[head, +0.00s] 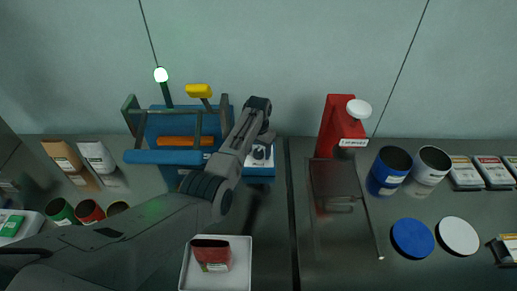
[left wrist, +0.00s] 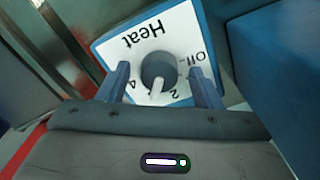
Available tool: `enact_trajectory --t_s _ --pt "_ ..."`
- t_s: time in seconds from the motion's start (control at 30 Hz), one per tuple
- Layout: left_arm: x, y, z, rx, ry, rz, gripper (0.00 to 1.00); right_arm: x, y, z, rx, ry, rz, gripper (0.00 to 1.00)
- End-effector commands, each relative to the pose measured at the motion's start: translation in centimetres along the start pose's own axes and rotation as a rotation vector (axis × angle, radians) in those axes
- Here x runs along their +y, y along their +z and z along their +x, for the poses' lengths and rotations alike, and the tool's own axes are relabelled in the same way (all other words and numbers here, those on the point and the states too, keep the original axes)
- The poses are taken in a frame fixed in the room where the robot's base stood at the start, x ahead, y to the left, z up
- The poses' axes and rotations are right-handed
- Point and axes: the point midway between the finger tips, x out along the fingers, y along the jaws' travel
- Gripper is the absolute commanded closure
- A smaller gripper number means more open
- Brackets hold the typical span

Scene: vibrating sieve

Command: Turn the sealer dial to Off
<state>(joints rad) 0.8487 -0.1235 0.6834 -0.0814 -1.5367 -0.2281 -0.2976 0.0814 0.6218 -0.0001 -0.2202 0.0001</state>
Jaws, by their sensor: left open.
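The sealer dial (left wrist: 158,68) is a round grey knob with a white pointer, on a white panel (left wrist: 180,38) marked Heat, Off, 2 and 4. In the left wrist view its pointer aims down the picture, between 4 and 2 and nearer 2, away from Off. My left gripper (left wrist: 160,76) is open, with one blue-grey finger on each side of the dial. Contact with the knob cannot be told. In the head view the panel (head: 268,161) sits at the right of the blue sealer (head: 140,156), partly behind my left arm. My right gripper is not in view.
A red machine (head: 342,128) with a white knob stands right of the sealer. Blue and white tubs (head: 388,170) and flat lids (head: 412,238) lie farther right. A white tray (head: 244,272) holds a red packet (head: 212,254). Pouches (head: 97,156) stand at left.

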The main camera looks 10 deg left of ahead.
Motion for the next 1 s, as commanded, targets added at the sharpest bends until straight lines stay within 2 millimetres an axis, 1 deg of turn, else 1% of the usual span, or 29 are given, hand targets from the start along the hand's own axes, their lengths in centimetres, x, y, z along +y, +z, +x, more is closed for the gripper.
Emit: enact_trajectory --t_s 0.13,0.3,0.37,0.4,0.47,0.53,0.57,0.77,1.0 --pt "-0.01 -0.02 0.31 0.001 0.0 0.0 0.41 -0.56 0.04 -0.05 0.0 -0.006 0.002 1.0" --pt "-0.02 -0.01 0.31 0.001 0.0 0.0 0.41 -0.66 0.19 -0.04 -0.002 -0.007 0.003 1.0" --pt "-0.02 -0.01 0.3 0.001 0.0 0.0 0.51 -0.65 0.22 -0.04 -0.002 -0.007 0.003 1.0" --pt "-0.02 -0.01 0.3 0.001 0.0 0.0 0.58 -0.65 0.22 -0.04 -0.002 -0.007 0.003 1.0" --pt "-0.01 -0.01 0.3 0.001 0.0 0.0 0.7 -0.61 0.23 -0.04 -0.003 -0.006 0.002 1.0" --pt "-0.02 -0.01 0.29 0.001 -0.001 0.0 0.84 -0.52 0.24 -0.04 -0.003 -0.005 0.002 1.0" --pt "-0.02 -0.01 0.29 0.001 -0.001 -0.001 0.85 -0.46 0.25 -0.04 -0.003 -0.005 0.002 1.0" --pt "-0.02 -0.02 0.25 0.001 -0.001 -0.01 0.85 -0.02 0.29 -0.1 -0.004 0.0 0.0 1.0" --pt "-0.03 -0.04 0.15 0.0 -0.001 -0.095 0.85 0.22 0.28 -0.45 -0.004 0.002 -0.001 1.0"
